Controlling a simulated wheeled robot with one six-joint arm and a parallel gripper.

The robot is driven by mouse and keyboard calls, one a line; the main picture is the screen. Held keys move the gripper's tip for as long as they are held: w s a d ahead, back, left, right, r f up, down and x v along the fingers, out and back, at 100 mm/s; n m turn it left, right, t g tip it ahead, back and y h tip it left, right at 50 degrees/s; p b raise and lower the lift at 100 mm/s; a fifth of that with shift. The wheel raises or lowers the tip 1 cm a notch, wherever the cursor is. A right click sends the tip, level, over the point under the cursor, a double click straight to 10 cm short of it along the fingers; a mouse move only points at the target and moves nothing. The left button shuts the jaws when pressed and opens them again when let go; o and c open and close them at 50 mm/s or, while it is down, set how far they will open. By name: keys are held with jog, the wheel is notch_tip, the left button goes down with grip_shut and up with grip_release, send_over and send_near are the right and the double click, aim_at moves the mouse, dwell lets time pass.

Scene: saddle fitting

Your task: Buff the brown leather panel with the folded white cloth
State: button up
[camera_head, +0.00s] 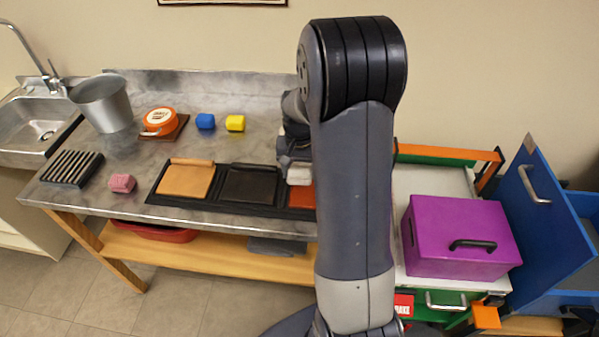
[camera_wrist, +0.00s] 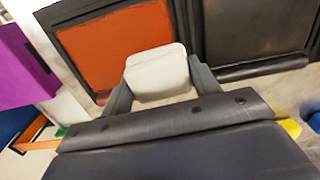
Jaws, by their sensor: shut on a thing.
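The folded white cloth (camera_wrist: 158,78) is held between the two fingers of my gripper (camera_wrist: 160,84), which is shut on it. In the head view the cloth (camera_head: 299,175) shows as a small pale block under my gripper (camera_head: 296,164). The brown leather panel (camera_wrist: 115,42) is orange-brown and lies in a black frame. The cloth overlaps its near edge in the wrist view; whether it touches the leather I cannot tell. In the head view my arm hides much of the panel (camera_head: 302,196).
A black panel (camera_head: 249,185) and a tan panel (camera_head: 186,181) lie left of the brown one. A purple box (camera_head: 455,236) is at right.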

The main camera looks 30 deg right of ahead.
jog(key=shift+w+r, duration=0.15)
jog(key=shift+r, duration=0.45)
jog(key=shift+r+p, duration=1.5)
jog(key=shift+r, duration=0.3)
